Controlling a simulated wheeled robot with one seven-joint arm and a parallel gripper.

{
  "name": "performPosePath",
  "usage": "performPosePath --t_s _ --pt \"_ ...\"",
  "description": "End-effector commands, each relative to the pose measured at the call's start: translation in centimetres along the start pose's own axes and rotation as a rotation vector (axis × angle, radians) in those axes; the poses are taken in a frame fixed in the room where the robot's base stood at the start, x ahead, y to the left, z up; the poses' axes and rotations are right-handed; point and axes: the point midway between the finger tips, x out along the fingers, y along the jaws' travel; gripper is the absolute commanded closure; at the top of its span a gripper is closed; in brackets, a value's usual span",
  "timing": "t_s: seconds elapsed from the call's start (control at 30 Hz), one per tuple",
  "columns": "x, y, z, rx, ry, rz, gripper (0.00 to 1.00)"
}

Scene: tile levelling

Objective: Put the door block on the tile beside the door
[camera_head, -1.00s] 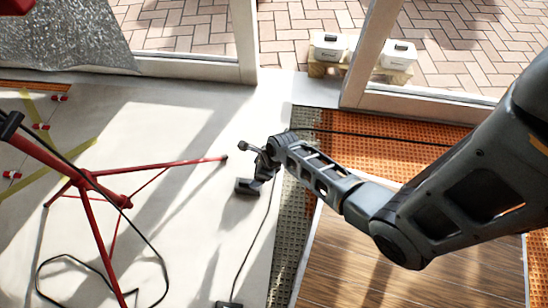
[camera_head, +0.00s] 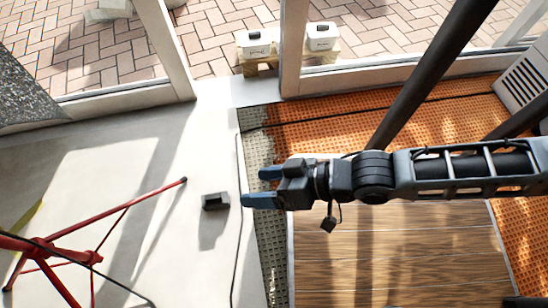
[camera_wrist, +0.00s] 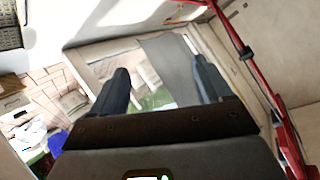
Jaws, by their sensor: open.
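A small dark block (camera_head: 215,201), which I take for the door block, sits on the pale tile floor (camera_head: 165,235), left of my gripper in the head view. My gripper (camera_head: 254,187) is open and empty, its two blue-grey fingers pointing left towards the block. A gap lies between the fingertips and the block. The door opening with its white frame (camera_head: 292,45) is at the top of the head view. In the wrist view the fingers (camera_wrist: 158,90) stand apart with nothing between them, and I cannot make out the block there.
A red tripod (camera_head: 110,222) stands at the left; it also shows in the wrist view (camera_wrist: 240,45). A thin black cable runs between block and gripper. Orange matting (camera_head: 350,110) and wood-look planks (camera_head: 390,260) lie at right. Two white boxes (camera_head: 322,37) stand outside.

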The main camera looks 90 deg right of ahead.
Motion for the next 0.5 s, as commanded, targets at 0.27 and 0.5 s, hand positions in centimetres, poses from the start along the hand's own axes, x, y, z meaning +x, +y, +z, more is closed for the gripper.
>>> performPosePath --t_s 0.27,0.5 --pt "-7.6 -6.2 -7.4 -0.506 0.156 -0.151 0.22" --pt "-8.6 -7.2 -8.7 -0.591 0.191 -0.17 0.22"
